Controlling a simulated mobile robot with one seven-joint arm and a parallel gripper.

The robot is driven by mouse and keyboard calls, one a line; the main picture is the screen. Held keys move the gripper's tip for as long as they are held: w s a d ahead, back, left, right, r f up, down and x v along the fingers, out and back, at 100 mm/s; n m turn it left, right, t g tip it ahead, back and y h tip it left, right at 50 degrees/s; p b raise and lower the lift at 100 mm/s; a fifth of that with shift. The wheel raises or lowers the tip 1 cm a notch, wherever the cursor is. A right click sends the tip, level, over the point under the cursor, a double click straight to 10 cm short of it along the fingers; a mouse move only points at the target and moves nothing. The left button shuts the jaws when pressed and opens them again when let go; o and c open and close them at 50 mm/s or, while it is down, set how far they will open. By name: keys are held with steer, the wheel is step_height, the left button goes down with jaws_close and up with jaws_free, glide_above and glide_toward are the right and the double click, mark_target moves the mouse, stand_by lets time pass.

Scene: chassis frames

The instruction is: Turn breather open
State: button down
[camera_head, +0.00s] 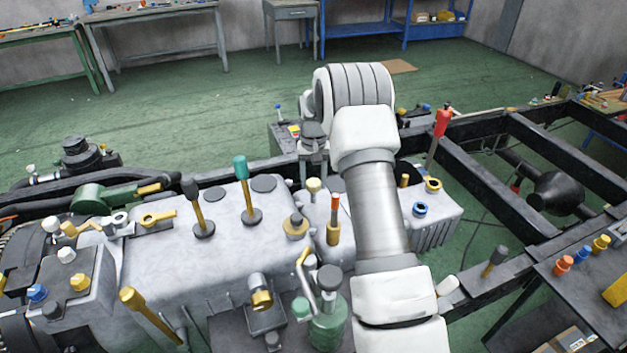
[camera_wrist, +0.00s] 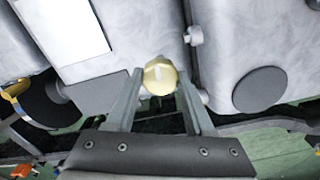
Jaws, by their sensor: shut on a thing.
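The breather appears to be the pale brass round cap (camera_wrist: 160,79) in the wrist view, with a light bar mark on its face. In the head view it seems to be the cream-gold knob (camera_head: 314,187) at the edge of the large grey housing (camera_head: 160,255). My gripper (camera_wrist: 160,73) has its two fingers on either side of the cap, shut on it. In the head view my gripper (camera_head: 313,168) points down just above the knob; its fingertips are hard to make out there. The mark's exact turn angle is unclear.
A dark round disc (camera_wrist: 260,90) lies beside the cap on the grey surface. Levers with a teal knob (camera_head: 240,167) and a dark knob (camera_head: 190,188) stand to the left. An orange-topped lever (camera_head: 334,215) stands close by. Black frame rails (camera_head: 490,170) run right.

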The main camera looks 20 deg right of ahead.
mark_target(314, 182)
steer(key=shift+n, duration=0.6)
steer(key=shift+c, duration=1.4)
jaws_free()
steer(key=shift+r, duration=0.1)
step_height(314, 182, up, 17)
steer(key=p, duration=0.1)
steer(key=shift+r, duration=0.15)
